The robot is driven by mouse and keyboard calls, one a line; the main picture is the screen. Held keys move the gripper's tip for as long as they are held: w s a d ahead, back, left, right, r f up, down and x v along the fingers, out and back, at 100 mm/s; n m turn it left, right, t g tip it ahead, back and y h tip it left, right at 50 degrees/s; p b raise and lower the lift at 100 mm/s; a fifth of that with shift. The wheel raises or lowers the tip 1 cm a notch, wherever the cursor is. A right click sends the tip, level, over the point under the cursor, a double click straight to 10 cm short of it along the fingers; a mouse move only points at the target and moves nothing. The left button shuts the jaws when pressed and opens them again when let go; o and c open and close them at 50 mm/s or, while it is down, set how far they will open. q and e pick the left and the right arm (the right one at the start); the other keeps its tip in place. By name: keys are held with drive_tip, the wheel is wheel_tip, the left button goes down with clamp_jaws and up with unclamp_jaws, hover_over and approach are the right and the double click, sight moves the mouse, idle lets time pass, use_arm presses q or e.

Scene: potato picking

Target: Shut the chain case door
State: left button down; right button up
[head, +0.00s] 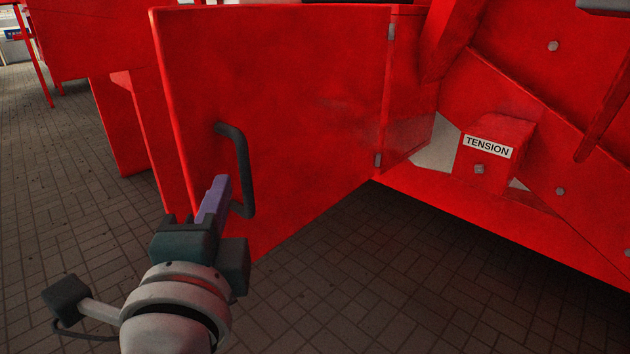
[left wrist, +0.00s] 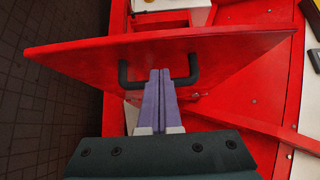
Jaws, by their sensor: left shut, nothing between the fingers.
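The chain case door (head: 290,95) is a red panel that stands open, swung out to the left from its hinged edge on the right. It carries a dark bar handle (head: 243,165) near its free edge. My left gripper (head: 217,190) is shut and empty, with its purple fingers at the handle. In the left wrist view the door (left wrist: 230,50) spans the picture and the shut fingers (left wrist: 160,78) lie between the two legs of the handle (left wrist: 193,68). I cannot tell whether the fingertips touch the door. My right gripper is not in view.
Right of the hinge is the red machine body with a box labelled TENSION (head: 488,150) and several bolts. More red machine parts (head: 95,40) stand behind the door at the left. The paved floor (head: 330,270) below is clear.

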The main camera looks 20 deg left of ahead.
use_arm(q)
drive_tip(key=shift+w+a, duration=0.2)
drive_tip(key=shift+a, duration=0.45)
drive_tip(key=shift+w+a, duration=0.15)
drive_tip(key=shift+a, duration=0.5)
